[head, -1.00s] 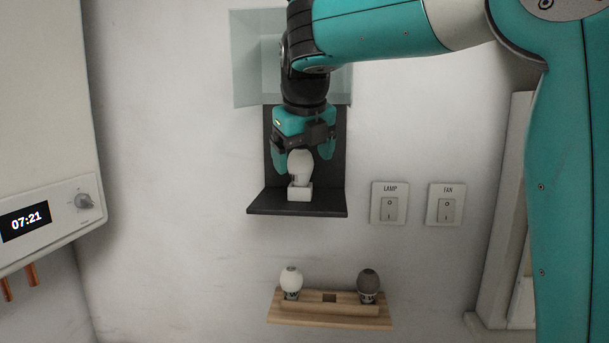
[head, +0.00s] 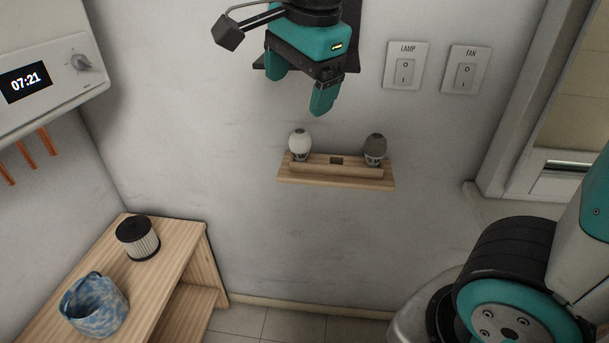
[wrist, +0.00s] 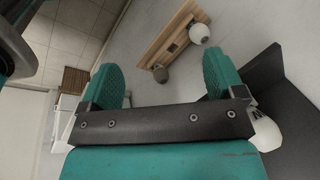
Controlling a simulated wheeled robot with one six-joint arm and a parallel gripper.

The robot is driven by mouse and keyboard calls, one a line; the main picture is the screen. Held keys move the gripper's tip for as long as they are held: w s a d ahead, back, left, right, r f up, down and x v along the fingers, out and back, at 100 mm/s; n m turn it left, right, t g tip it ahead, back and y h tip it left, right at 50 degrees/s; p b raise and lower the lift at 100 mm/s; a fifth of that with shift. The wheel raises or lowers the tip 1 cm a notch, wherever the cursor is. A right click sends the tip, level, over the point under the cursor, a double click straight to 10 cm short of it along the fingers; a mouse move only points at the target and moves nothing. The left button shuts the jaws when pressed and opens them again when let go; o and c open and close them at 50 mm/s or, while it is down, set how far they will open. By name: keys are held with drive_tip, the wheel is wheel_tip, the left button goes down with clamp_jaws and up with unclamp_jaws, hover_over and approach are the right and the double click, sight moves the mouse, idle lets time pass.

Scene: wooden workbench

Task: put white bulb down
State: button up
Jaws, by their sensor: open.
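My gripper (head: 298,88) is open and empty in front of the wall, above the wooden rack. It also shows in the wrist view (wrist: 162,78) with its fingers apart. A white bulb (head: 299,142) stands upright in the left end of the rack (head: 335,181). A dark grey-brown bulb (head: 375,146) stands in the right end, with an empty square hole between them. In the wrist view, another whitish bulb (wrist: 266,134) shows beside the black wall bracket (wrist: 290,105), outside my fingers and partly hidden by the gripper. In the head view my gripper hides most of the bracket.
LAMP (head: 405,65) and FAN (head: 465,70) switches are on the wall to the right. A wall unit with a clock (head: 26,82) is at the left. Wall space below the rack is clear.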

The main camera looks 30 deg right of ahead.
drive_tip(key=s+a+f+n+g+y, duration=0.1)
drive_tip(key=s+a+f+n+y, duration=0.1)
drive_tip(key=s+a+f+n, duration=0.2)
drive_tip(key=s+a+f+n+g+y, duration=0.2)
drive_tip(key=s+a+f+n, duration=0.2)
drive_tip(key=s+n, duration=0.7)
drive_tip(key=f+n, duration=0.1)
drive_tip(key=n, duration=0.6)
drive_tip(key=shift+s+a+n, duration=0.25)
drive_tip(key=shift+s+n, duration=0.05)
drive_tip(key=shift+n, duration=0.1)
drive_tip(key=shift+f, duration=0.1)
